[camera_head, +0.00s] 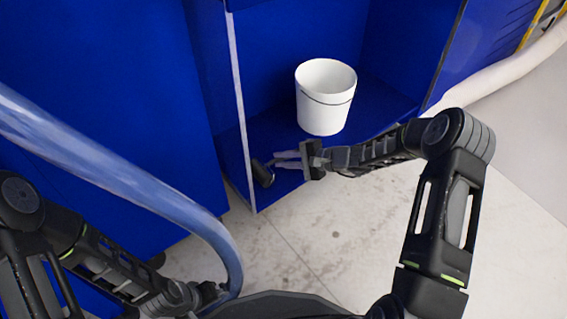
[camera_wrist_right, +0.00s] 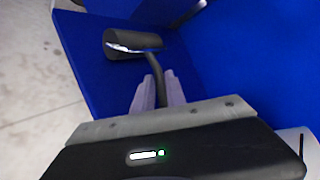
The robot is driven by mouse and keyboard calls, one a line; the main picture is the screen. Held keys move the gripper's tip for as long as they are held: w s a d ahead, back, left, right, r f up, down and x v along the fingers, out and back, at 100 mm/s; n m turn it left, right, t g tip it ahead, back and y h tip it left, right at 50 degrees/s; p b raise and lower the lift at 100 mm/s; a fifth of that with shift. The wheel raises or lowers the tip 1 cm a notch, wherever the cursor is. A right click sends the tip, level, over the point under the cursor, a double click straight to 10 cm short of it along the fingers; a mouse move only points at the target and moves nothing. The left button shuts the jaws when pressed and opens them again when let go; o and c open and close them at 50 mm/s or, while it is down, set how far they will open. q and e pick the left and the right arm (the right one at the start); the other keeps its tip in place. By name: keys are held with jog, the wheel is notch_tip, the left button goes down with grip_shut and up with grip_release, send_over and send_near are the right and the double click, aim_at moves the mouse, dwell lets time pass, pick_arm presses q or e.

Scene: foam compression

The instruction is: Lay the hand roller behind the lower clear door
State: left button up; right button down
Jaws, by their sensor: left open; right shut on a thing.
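The hand roller (camera_head: 263,174) has a dark cylindrical head and a thin bent frame. My right gripper (camera_head: 283,160) is shut on its frame, inside a blue compartment near the left front edge. In the right wrist view the roller head (camera_wrist_right: 132,44) lies beyond the pale fingers (camera_wrist_right: 158,92), over the blue floor. I cannot tell whether the roller touches that floor. My left gripper (camera_head: 212,292) is low at the left, outside the compartment, with its fingers partly hidden. I cannot clearly make out a clear door; a pale upright edge (camera_head: 240,100) stands left of the roller.
A white bucket (camera_head: 322,112) stands on the compartment floor (camera_head: 275,128), behind and right of my right gripper. A thick blue-grey tube (camera_head: 130,190) curves across the left front. Pale floor (camera_head: 330,240) lies in front. A blue panel (camera_head: 100,100) stands at left.

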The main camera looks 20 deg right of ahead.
jog(key=shift+f, duration=0.4)
jog(key=c, duration=1.4)
grip_release()
jog(key=shift+o, duration=0.2)
jog(key=shift+s+d+r, duration=0.2)
jog(key=shift+d+r, duration=0.1)
jog(key=p+v, duration=0.4)
jog(key=v, duration=0.7)
jog(key=shift+s, duration=0.2)
